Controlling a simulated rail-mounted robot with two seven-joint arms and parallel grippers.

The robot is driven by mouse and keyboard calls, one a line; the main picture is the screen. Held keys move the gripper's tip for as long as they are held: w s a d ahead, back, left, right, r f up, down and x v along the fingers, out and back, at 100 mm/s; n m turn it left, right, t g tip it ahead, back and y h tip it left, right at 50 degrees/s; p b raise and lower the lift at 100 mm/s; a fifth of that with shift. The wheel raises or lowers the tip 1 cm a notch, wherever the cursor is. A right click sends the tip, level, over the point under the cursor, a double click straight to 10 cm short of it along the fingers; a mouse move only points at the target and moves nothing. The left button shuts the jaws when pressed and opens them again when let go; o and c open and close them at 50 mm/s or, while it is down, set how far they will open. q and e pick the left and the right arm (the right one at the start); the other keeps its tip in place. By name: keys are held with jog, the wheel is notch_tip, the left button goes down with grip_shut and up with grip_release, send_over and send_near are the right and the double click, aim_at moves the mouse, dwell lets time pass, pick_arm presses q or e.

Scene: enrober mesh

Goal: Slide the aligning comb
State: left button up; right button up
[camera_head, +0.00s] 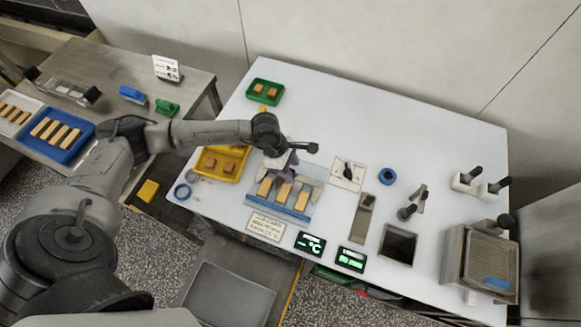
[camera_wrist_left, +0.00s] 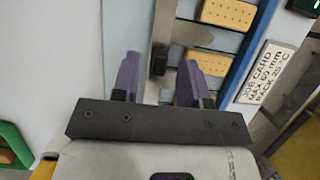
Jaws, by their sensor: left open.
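My left gripper (camera_head: 284,163) is above the back edge of a blue slatted rack (camera_head: 293,212) that bears tan bars (camera_head: 283,193). In the left wrist view its two purple fingers (camera_wrist_left: 159,72) stand apart, one on each side of a narrow dark upright piece (camera_wrist_left: 159,58), which looks like the aligning comb's handle. They do not visibly close on it. A grey metal part (camera_head: 316,171), apparently the comb, lies along the back of the rack, partly hidden by my gripper. The bars also show in the left wrist view (camera_wrist_left: 229,13). My right gripper is not in view.
A yellow tray (camera_head: 206,175) is left of the rack and a green tray (camera_head: 252,96) behind it. A job card (camera_head: 266,227) and two displays (camera_head: 350,259) lie in front. A white card (camera_head: 347,173) and tools stand to the right.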

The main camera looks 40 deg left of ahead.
pick_arm(q)
jog(key=shift+w+d+f, duration=0.1)
jog(key=shift+d+f, duration=0.05)
jog(key=shift+f, duration=0.35)
grip_shut()
dwell(0.3)
